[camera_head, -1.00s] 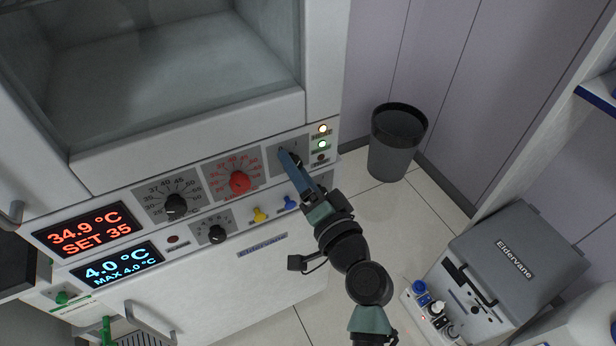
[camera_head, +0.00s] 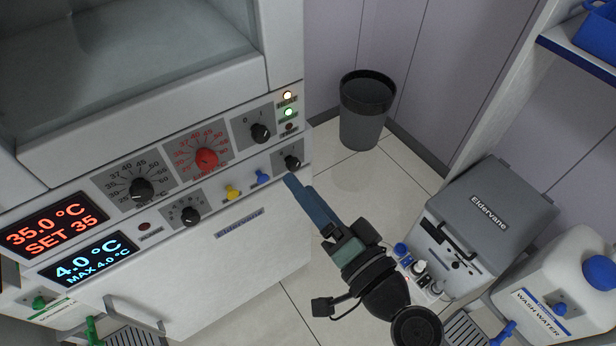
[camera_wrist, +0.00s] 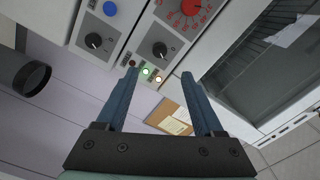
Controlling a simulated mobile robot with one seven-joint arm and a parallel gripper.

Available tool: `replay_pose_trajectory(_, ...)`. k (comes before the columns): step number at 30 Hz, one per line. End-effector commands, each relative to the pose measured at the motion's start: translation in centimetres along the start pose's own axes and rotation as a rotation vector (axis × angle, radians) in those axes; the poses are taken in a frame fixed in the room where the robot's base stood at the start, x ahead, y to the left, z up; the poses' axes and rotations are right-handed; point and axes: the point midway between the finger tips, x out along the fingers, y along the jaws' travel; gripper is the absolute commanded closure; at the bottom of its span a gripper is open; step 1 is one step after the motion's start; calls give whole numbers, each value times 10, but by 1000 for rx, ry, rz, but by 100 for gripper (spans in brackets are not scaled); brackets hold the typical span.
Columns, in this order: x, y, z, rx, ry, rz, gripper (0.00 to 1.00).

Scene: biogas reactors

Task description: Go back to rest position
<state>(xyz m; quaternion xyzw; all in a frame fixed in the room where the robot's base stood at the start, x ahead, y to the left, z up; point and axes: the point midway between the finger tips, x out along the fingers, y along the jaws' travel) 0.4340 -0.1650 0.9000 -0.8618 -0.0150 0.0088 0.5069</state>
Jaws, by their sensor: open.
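My gripper (camera_head: 293,182) is in front of the lower right of the reactor control panel (camera_head: 75,195), apart from it. In the wrist view its two blue fingers (camera_wrist: 166,92) are spread with nothing between them. Behind them show the black I/O knob (camera_wrist: 160,49), the lit white and green lamps (camera_wrist: 146,72) and the red dial (camera_wrist: 192,7). In the head view the black I/O knob (camera_head: 261,132) and red dial (camera_head: 206,158) are in plain sight. The red display (camera_head: 52,233) reads 35.0 °C, SET 35. The blue display (camera_head: 95,258) reads 4.0 °C.
A dark bin (camera_head: 366,110) stands on the floor behind the machine's right side. A grey Eldervane box (camera_head: 490,215) and a wash water container (camera_head: 560,285) stand at the right. Open tiled floor (camera_head: 345,190) lies between. A shelf (camera_head: 580,55) is at the upper right.

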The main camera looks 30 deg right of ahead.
Motion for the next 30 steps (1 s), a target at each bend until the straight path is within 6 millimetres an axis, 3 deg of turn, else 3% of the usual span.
replay_pose_trajectory(11, 0, 0, 0, 0, 1, 0, 31)
replay_pose_trajectory(14, 11, -13, -2, -44, -3, -17, 31)
replay_pose_trajectory(16, 28, -36, -4, -119, -7, -42, 31)
replay_pose_trajectory(20, 69, -108, -13, -342, 19, -117, 31)
replay_pose_trajectory(24, 96, -212, -26, -603, 127, -211, 31)
replay_pose_trajectory(27, 96, -286, -38, -756, 249, -274, 31)
replay_pose_trajectory(30, 82, -354, -49, -870, 385, -326, 31)
